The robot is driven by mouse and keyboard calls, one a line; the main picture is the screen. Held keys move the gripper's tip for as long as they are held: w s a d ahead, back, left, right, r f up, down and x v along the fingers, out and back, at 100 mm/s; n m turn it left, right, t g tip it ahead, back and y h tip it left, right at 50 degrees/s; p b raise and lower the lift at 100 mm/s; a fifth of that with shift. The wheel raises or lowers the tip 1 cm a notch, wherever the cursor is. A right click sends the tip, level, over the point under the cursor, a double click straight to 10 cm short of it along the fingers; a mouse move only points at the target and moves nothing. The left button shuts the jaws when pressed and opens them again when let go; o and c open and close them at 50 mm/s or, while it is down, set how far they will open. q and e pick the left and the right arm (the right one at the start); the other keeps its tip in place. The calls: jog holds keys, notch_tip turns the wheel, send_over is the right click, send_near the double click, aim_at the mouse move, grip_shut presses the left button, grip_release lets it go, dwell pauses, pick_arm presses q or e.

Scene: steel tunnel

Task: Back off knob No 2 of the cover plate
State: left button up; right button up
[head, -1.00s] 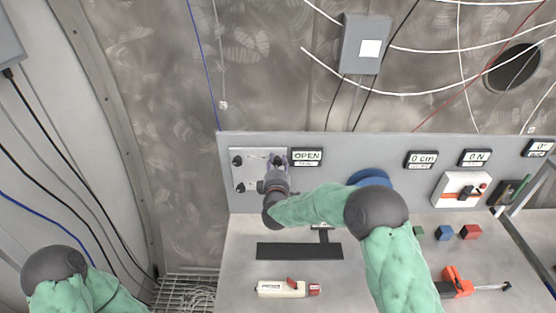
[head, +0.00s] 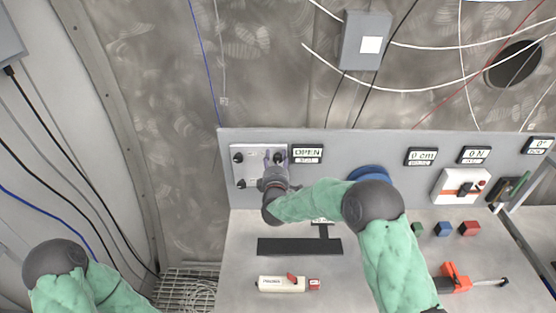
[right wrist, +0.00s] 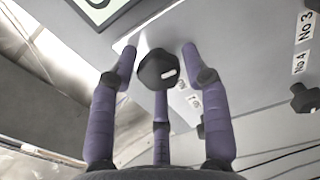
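The cover plate (head: 251,171) is a pale plate on the upright grey panel, with dark knobs at its corners. My right gripper (head: 274,161) is in front of the plate's right part, close to the OPEN display, and partly hides it. In the right wrist view, the gripper's three purple fingers (right wrist: 160,62) stand apart around a dark knob (right wrist: 156,71), with gaps visible beside it. The small label by this knob is too unclear to read. Another knob (right wrist: 305,98) sits at the right, near the labels No 3 and No 4. My left gripper is out of view.
The OPEN display (head: 307,153) is just right of the plate. A blue round part (head: 369,174) is partly behind my right arm. A white-and-red device (head: 282,284), a dark bar (head: 299,247) and small coloured blocks (head: 444,229) lie on the bench.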

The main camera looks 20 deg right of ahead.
jog(key=shift+a+f, duration=0.1)
jog(key=shift+a, duration=0.05)
jog(key=shift+s, duration=0.2)
jog(key=v, duration=1.1)
jog(key=shift+s, duration=0.25)
jog(key=shift+a, duration=0.1)
